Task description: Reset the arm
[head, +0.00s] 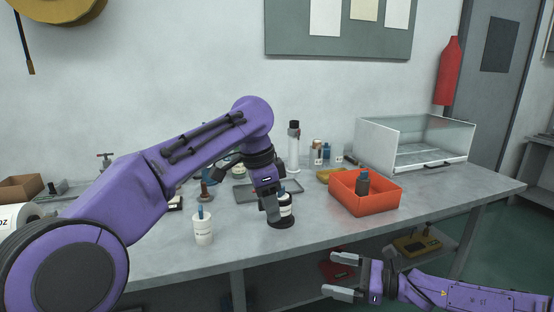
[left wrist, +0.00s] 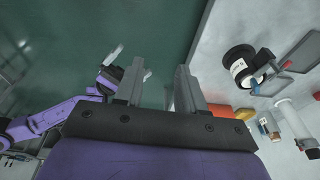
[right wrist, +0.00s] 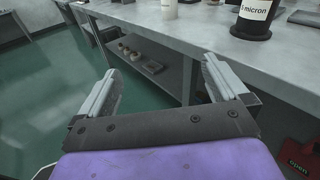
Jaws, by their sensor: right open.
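My left gripper (head: 272,210) points down over the middle of the table (head: 345,232), in front of a black jar with a white label (head: 287,207), partly hiding it. In the left wrist view its fingers (left wrist: 160,85) are apart with nothing between them, and the jar (left wrist: 238,64) stands off to the right. My right gripper (head: 342,275) is open and empty, low in front of the table's front edge. In the right wrist view its fingers (right wrist: 160,85) are spread with floor and a lower shelf beyond, and the jar (right wrist: 252,16) on the table above right.
A white cup (head: 203,230) with a blue tip stands near the front edge. A clear-sided box (head: 415,145) and a white bottle (head: 294,150) stand behind. The front right tabletop is clear.

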